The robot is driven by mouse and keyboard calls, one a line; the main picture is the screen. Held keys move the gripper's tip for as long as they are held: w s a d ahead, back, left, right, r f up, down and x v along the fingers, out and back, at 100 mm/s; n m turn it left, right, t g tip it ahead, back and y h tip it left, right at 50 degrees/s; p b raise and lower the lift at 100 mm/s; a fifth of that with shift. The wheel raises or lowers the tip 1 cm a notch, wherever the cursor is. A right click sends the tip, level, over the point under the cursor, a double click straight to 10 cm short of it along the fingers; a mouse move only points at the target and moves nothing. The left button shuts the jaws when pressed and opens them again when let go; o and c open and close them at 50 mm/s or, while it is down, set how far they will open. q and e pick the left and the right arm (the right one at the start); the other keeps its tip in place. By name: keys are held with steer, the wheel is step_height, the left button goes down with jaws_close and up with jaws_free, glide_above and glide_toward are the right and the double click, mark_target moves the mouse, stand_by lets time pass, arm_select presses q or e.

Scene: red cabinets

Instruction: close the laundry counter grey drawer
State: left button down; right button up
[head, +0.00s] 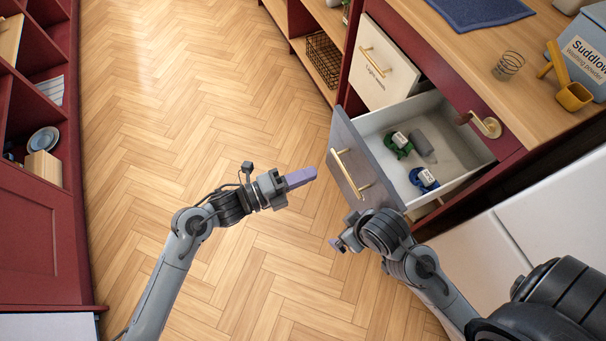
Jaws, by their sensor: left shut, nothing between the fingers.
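The grey drawer (347,159) of the laundry counter stands pulled out, its white inside showing. Its front is grey with a brass bar handle (350,175). Inside lie a green item (398,148), a grey item (421,143) and a blue item with a white label (424,180). My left gripper (302,178) is shut and empty, its purple fingers pointing right at the drawer front, with a gap to it in the picture. My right gripper (338,244) is near the lower end of the drawer front; its fingers are mostly hidden behind its own wrist.
A cream drawer (384,68) with a brass handle is beside the grey one, slightly out. The wooden counter top (470,60) holds a blue cloth (480,10), a wire coil (508,66), a yellow scoop (572,92) and a washing powder box (583,55). Open floor (200,120) lies left.

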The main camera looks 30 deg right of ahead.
mark_target(359, 153)
arm_select(q)
steer(key=d+b, duration=0.1)
steer(key=d, duration=0.2)
steer(key=s+d+b, duration=0.1)
steer(key=d, duration=0.2)
steer(key=d+b, duration=0.2)
steer(key=d, duration=0.1)
steer(key=shift+s+d+f, duration=0.1)
steer(key=shift+s+d, duration=0.05)
steer(key=shift+d, duration=0.25)
steer(key=shift+s+d, duration=0.1)
steer(key=shift+d, duration=0.55)
